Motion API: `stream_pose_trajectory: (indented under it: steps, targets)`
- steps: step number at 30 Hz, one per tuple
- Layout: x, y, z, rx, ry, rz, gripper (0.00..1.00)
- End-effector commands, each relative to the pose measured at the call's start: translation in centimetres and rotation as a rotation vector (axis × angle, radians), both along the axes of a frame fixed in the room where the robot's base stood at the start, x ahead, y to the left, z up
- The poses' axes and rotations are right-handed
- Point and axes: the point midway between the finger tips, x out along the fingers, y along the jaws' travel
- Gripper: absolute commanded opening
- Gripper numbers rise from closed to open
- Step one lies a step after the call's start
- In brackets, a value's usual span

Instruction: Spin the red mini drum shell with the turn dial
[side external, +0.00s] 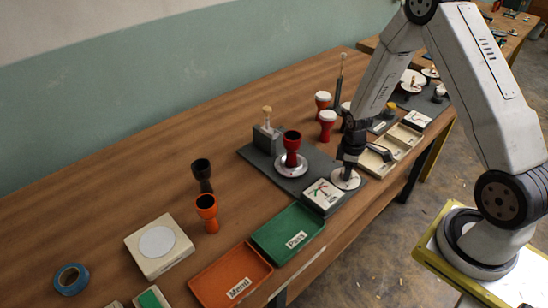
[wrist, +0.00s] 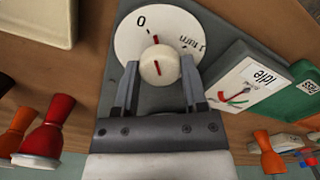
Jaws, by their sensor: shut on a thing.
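The red mini drum shell (side external: 292,142) stands upright on a pale round turntable (side external: 291,166) on the dark grey base board, in the side view. To its right is the turn dial, a white disc (side external: 346,179) with a cream knob. In the wrist view the dial disc (wrist: 188,30) carries "0" and "1 turn", and the knob (wrist: 158,67) has a red line pointing up toward a red mark near the "0". My gripper (wrist: 160,76) is shut on the knob, one finger on each side; it also shows in the side view (side external: 347,160). The wrist view does not clearly show the shell.
A meter box (side external: 324,195), labelled "Idle" in the wrist view (wrist: 247,86), stands beside the dial. A green Pass tray (side external: 287,232) and an orange Mend tray (side external: 230,272) lie left. White-headed drums (side external: 327,122) stand behind. An orange shell (side external: 207,211) stands left.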

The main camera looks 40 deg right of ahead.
Motion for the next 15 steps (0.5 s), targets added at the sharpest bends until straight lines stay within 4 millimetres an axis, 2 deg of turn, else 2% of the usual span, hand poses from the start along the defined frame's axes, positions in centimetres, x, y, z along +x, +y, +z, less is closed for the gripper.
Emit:
stream_pose_trajectory:
  steps: [15]
  targets:
    - [0.06,-0.01,0.06,0.0,-0.001,-0.476,0.0]
